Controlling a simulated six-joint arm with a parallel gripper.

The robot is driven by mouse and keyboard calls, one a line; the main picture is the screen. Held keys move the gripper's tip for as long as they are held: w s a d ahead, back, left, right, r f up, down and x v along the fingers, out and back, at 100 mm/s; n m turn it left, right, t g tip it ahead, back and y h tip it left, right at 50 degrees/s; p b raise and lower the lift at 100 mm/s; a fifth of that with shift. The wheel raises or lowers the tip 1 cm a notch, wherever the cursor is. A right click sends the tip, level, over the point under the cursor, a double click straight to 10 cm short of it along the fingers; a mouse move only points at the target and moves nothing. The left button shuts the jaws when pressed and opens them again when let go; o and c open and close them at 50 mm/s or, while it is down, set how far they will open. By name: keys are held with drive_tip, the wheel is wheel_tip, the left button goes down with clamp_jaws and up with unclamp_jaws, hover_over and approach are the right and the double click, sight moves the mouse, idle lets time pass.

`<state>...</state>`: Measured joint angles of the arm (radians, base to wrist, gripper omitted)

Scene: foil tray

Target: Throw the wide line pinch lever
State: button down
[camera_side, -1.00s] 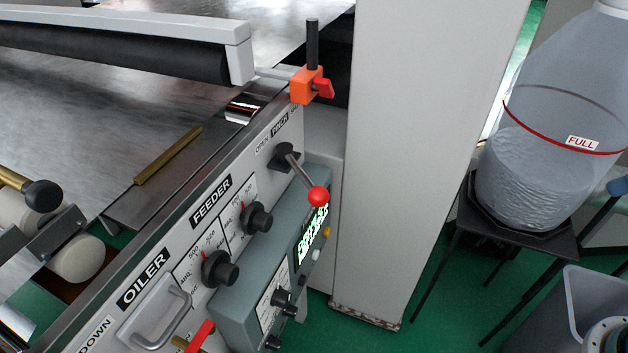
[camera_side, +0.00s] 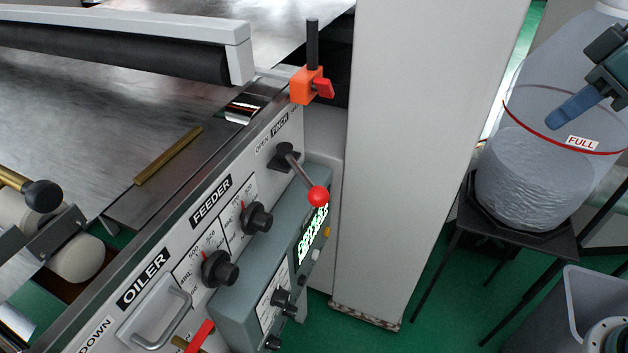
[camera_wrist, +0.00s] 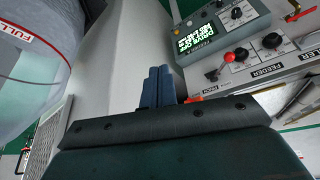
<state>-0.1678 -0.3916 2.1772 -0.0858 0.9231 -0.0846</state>
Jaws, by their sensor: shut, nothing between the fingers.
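The pinch lever, with a red ball knob (camera_side: 318,196) on a metal rod, sticks out from a dark pivot (camera_side: 285,156) on the light grey panel. The rod slants down to the right, below the OPEN and PINCH labels. The red knob also shows in the wrist view (camera_wrist: 229,57), right of the fingers. My gripper (camera_side: 556,120) is at the upper right in the side view, in front of the clear bottle and well apart from the lever. Its blue fingers (camera_wrist: 157,86) are shut together and empty.
A grey column (camera_side: 410,130) stands between the lever and the bottle (camera_side: 535,185) in the side picture. An orange clamp (camera_side: 306,86) with a black post sits above the lever. Feeder knobs (camera_side: 257,217) and a grey display box (camera_side: 262,288) are close below it.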

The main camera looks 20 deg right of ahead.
drive_tip(key=w+a+n+g, duration=0.1)
drive_tip(key=w+a+n, duration=0.2)
drive_tip(key=w+a, duration=0.4)
drive_tip(key=n+g+y, duration=0.2)
drive_tip(key=n, duration=0.5)
hover_over(302, 174)
drive_tip(key=s+a, duration=0.2)
drive_tip(key=s, duration=0.2)
wheel_tip(302, 174, down, 8)
drive_tip(key=shift+a+f, duration=0.2)
wheel_tip(302, 174, down, 9)
drive_tip(key=shift+s+d+r, duration=0.2)
drive_tip(key=shift+d, duration=0.25)
drive_tip(key=shift+d, duration=0.15)
